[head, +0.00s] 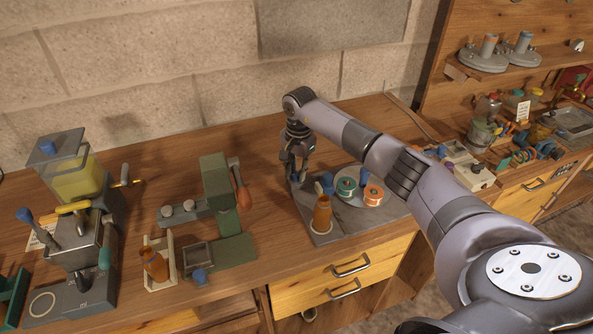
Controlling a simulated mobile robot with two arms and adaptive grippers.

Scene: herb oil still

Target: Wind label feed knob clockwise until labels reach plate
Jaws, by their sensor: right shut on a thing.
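A labelling station stands on a grey plate (328,236) on the bench. It carries a green reel (346,187), an orange reel (373,194) and a blue part (327,182) behind an upright amber bottle (322,213). My right gripper (296,174) points down at the plate's back left corner and is shut on a small blue knob (295,178), mostly hidden by the fingers. It appears to be the label feed knob. I cannot make out the label strip or its position. My left gripper is not in view.
Left of the station are a green press (217,190) with an orange-handled lever, an amber bottle (154,264) in a wooden holder and a grey machine with a yellow hopper (76,178). Crowded small items and a raised shelf (520,75) are at right. The wall is close behind.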

